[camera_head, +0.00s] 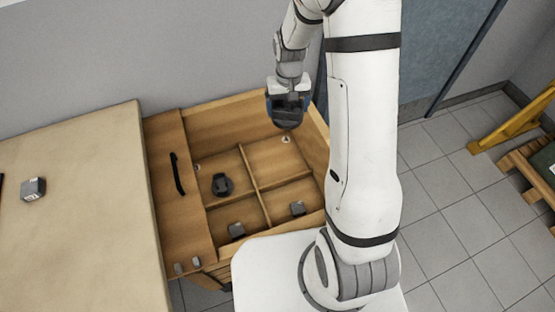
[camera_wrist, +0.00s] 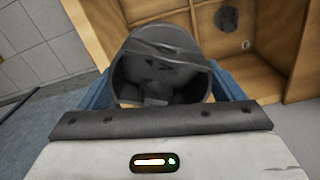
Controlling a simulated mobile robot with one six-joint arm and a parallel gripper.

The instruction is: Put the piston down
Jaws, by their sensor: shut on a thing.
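My gripper (camera_head: 288,92) is shut on a dark grey piston (camera_head: 290,115) and holds it above the far right part of an open wooden drawer (camera_head: 211,128). The wrist view shows the piston (camera_wrist: 160,65) close up between the blue fingers, its hollow open side facing the camera. Part of the drawer (camera_wrist: 275,80) shows behind it. I cannot tell the exact gap between the piston and the drawer floor.
Dividers split the drawer into compartments. A dark round part (camera_head: 222,184) lies in a left one; grey blocks (camera_head: 237,230) and (camera_head: 297,208) lie in the near ones. The far right compartment shows only a small light spot (camera_head: 285,139). A worktop (camera_head: 85,220) with a small grey block (camera_head: 33,189) stands left.

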